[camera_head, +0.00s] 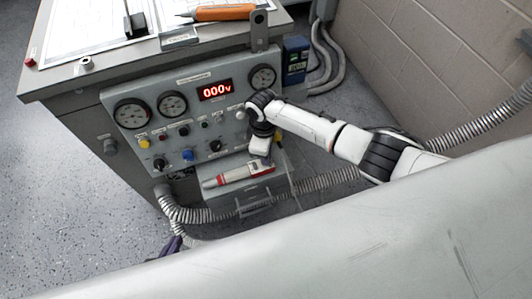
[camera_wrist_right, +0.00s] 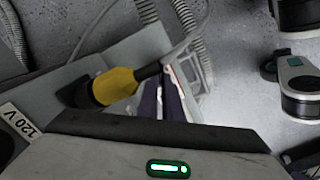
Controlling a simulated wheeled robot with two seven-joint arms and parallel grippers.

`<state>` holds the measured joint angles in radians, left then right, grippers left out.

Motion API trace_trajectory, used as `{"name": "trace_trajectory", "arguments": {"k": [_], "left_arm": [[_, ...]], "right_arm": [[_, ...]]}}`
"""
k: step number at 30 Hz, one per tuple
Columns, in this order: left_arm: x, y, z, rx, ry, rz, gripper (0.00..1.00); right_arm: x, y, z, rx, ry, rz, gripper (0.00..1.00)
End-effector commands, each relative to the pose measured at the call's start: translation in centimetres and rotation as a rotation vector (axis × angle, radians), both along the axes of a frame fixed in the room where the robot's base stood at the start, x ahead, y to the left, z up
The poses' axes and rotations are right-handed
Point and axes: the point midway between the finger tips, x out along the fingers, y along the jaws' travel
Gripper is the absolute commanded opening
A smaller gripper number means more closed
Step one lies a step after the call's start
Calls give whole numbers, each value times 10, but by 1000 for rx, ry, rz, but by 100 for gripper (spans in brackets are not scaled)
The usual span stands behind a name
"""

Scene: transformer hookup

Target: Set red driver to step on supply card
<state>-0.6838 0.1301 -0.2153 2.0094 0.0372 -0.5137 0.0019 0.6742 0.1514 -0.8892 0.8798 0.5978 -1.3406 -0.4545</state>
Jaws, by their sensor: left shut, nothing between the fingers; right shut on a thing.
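The red driver (camera_head: 232,176), red and pale grey with a small dark window, shows just above the lower shelf of the console. My right gripper (camera_head: 260,158) is at its right end, shut on it. The contact is mostly hidden by the hand in the head view. The right wrist view shows the dark fingers (camera_wrist_right: 166,98) close together, with a sliver of red and white beside them. My left gripper (camera_head: 174,244) is shut and empty at the lower left, mostly hidden. Printed sheets (camera_head: 85,30) lie on the bench top; I cannot tell which is the supply card.
The grey console (camera_head: 120,88) carries gauges, knobs and a red display (camera_head: 216,91) reading 000V. A yellow plug (camera_wrist_right: 116,87) with a cable sits beside the right fingers, near a 120 V label. An orange tool (camera_head: 222,13) lies on the bench. Ribbed conduit (camera_head: 325,181) runs past the shelf (camera_head: 282,182).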

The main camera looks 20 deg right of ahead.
Motion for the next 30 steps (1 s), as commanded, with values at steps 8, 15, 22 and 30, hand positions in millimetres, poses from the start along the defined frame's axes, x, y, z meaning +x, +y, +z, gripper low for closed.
{"name": "trace_trajectory", "arguments": {"k": [8, 15, 22, 30], "left_arm": [[1, -1, 2, -3, -1, 1, 0], [0, -1, 2, -2, 1, 1, 0], [-3, -1, 0, -2, 8, 1, 0], [-5, -1, -1, -3, 11, 1, 0]], "right_arm": [[0, 1, 0, 1, -1, -30, 0], [0, 1, 0, 1, -1, -29, 0], [1, 1, 0, 0, -1, -29, 26], [2, -1, 1, -3, -4, -30, 26]]}}
